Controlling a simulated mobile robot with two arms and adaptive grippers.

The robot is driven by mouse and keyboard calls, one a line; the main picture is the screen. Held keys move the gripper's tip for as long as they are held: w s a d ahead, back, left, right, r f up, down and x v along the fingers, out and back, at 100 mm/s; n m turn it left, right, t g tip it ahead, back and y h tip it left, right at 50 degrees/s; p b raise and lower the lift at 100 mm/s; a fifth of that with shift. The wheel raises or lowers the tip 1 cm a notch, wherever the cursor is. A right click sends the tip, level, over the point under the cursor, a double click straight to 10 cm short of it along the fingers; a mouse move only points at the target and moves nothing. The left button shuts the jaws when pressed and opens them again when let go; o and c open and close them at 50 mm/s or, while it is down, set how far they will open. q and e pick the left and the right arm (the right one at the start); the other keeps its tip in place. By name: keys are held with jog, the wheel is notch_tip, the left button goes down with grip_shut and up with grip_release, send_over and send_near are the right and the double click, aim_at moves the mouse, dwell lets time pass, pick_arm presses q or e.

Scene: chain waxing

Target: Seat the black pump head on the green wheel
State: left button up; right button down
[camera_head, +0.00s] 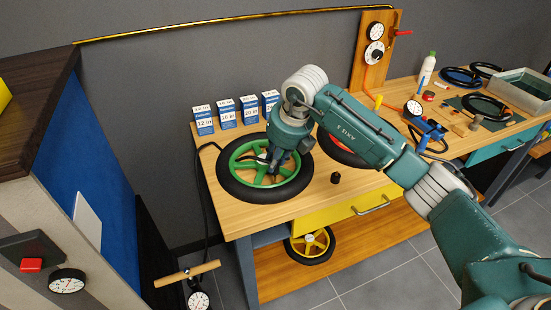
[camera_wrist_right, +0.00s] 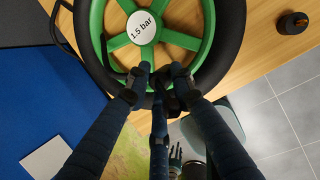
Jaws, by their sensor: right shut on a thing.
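The green wheel (camera_head: 243,160) with its black tyre lies flat on the wooden workbench. Its hub label reads 1.5 bar in the right wrist view (camera_wrist_right: 145,27). My right gripper (camera_head: 277,165) is over the wheel's right part. Its fingers (camera_wrist_right: 162,85) are shut on a small black piece, probably the black pump head (camera_wrist_right: 167,102), at the rim. The fingers cover most of it, so I cannot tell whether it is seated. Far below in the wrist view is what looks like my left gripper (camera_wrist_right: 175,155), too small to read.
A small black cap (camera_head: 335,178) stands on the bench right of the wheel. Several blue and white boxes (camera_head: 228,113) stand behind it. A red wheel (camera_head: 345,152) lies partly behind my right arm. A wooden-handled pump (camera_head: 187,274) stands left of the bench. Hoses and a glass tank lie far right.

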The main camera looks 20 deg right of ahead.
jog(key=c, duration=1.4)
grip_release()
jog(key=v, duration=1.2)
jog(key=shift+f, duration=0.1)
